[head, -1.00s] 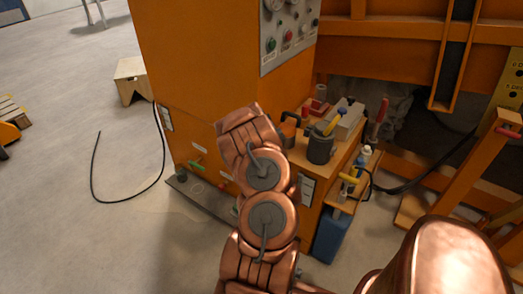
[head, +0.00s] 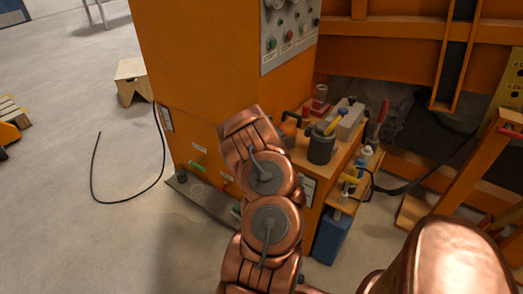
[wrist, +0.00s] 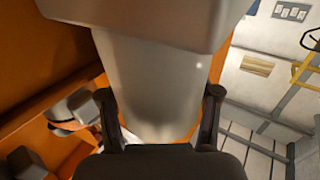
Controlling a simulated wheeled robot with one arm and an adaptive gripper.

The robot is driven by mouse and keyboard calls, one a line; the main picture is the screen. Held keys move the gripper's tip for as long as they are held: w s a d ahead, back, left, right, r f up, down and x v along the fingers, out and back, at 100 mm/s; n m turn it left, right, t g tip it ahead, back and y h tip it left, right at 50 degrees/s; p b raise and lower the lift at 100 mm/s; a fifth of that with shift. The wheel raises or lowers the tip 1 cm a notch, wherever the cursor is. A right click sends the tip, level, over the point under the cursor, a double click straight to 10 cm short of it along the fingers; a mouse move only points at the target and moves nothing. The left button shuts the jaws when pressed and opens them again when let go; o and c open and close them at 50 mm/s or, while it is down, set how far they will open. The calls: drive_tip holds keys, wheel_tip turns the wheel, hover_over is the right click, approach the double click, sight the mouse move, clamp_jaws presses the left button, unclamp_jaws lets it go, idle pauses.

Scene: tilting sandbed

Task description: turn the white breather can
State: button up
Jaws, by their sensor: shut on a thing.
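The white breather can (wrist: 152,65) fills the middle of the wrist view as a pale, smooth, tapering body with a wider block-like part at the top of the picture. My gripper (wrist: 159,95) has one dark finger on each side of the can and is shut on it. The fingers' exact contact with its sides is hard to see. In the head view my copper arm reaches toward the orange cabinet (head: 190,70), and neither the gripper nor the can can be made out there.
A dark mug (head: 321,147) with a yellow-handled tool, a grey box (head: 346,118) and a red-based item (head: 320,103) crowd the bench top right of my arm. A blue container (head: 331,238) stands below. A black cable (head: 94,180) loops on the open floor at left.

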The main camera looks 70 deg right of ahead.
drive_tip(key=shift+w+a+r+n+t+y+b, duration=0.1)
drive_tip(key=shift+n+t+y+b, duration=0.7)
drive_tip(key=shift+t+y+b, duration=0.3)
idle(2.2)
drive_tip(key=o, duration=1)
drive_tip(key=shift+a, duration=0.1)
drive_tip(key=shift+s+a, duration=0.15)
drive_tip(key=shift+s, duration=0.35)
drive_tip(key=shift+s+a, duration=0.5)
drive_tip(key=v, duration=0.9)
drive_tip(key=shift+s+a, duration=0.15)
drive_tip(key=shift+a, duration=0.05)
